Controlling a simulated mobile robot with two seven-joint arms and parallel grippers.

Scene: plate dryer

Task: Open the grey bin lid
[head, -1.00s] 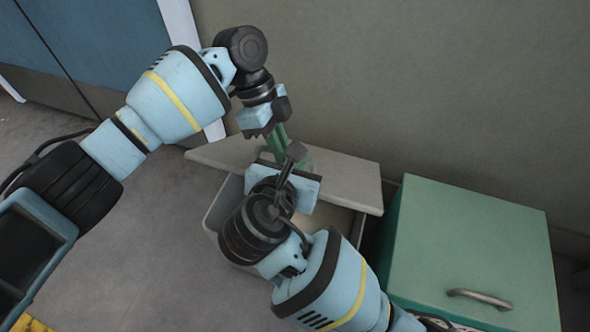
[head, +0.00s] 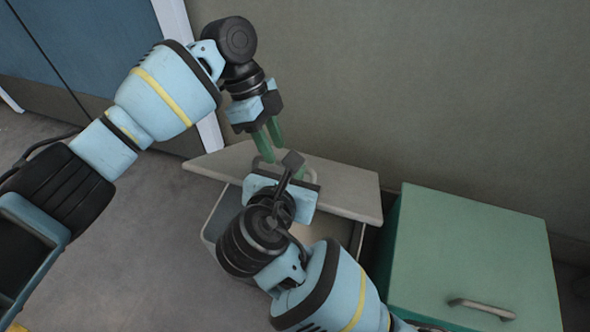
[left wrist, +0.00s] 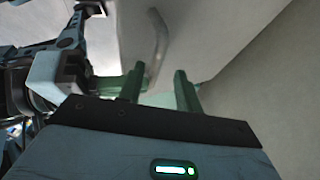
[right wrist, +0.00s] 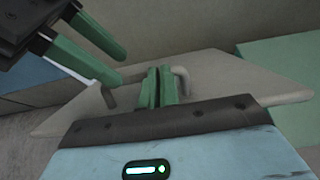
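The grey bin lid (head: 345,190) is tilted up, with part of the bin's inside (head: 312,236) showing below its front edge. Its curved handle shows in the left wrist view (left wrist: 158,45) and in the right wrist view (right wrist: 183,80). My left gripper (head: 269,145) is open above the lid near the handle, its fingers apart and empty. My right gripper (right wrist: 161,87) is at the handle, its fingers nearly together between the handle's two ends. I see no bar clamped between them.
A green bin (head: 470,250) with a metal handle stands close on the right. A plain wall (head: 400,80) is right behind the bins. A blue panel (head: 80,50) is at the upper left. The floor (head: 130,260) left of the grey bin is clear. My two grippers are close together.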

